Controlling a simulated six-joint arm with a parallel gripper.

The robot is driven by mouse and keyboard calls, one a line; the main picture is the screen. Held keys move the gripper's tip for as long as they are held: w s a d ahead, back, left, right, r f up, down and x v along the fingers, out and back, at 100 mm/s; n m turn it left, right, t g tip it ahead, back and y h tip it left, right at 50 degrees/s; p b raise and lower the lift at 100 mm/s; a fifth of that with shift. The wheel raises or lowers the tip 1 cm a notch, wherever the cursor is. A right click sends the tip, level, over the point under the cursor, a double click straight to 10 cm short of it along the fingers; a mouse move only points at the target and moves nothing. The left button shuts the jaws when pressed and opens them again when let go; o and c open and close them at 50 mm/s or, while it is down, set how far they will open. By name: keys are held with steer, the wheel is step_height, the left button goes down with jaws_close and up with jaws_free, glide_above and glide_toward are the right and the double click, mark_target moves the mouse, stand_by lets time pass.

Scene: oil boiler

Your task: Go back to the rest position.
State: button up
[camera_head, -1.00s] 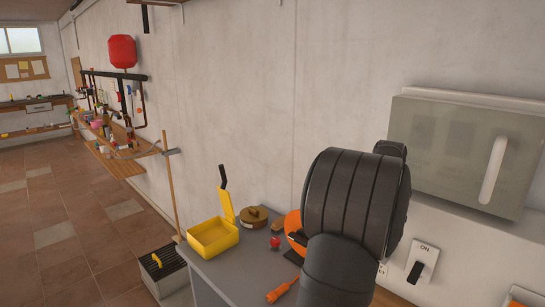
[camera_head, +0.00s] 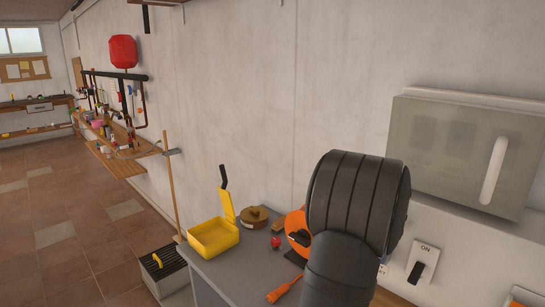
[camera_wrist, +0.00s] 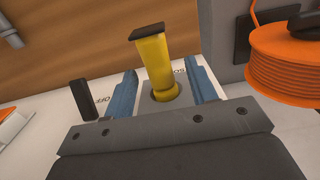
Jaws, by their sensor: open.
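My gripper (camera_wrist: 162,90) shows in the wrist view as two blue fingers, spread apart. A yellow handle with a black top (camera_wrist: 153,62) stands between them in the picture, on a grey plate with partly hidden lettering. A gap shows on each side of it; I cannot tell its depth relative to the fingertips. A black upright piece (camera_wrist: 83,100) is left of the fingers. In the head view my dark arm hides the fingers and whatever is at them.
An orange reel (camera_head: 297,228), a yellow tray (camera_head: 213,238), a round brown object (camera_head: 254,217) and an orange screwdriver (camera_head: 284,289) lie on the grey top (camera_head: 230,270). An ON switch (camera_head: 421,262) and a grey box (camera_head: 463,150) are on the wall. An orange coil (camera_wrist: 285,65) is close right in the wrist view.

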step_height(320, 180, up, 16)
step_height(320, 180, down, 16)
steer(key=shift+r, duration=0.15)
steer(key=s+a, duration=0.5)
steer(key=s, duration=0.1)
steer(key=shift+s+a+f, duration=0.35)
steer(key=shift+s+a, duration=0.05)
stand_by(0.3)
steer(key=shift+o, duration=0.2)
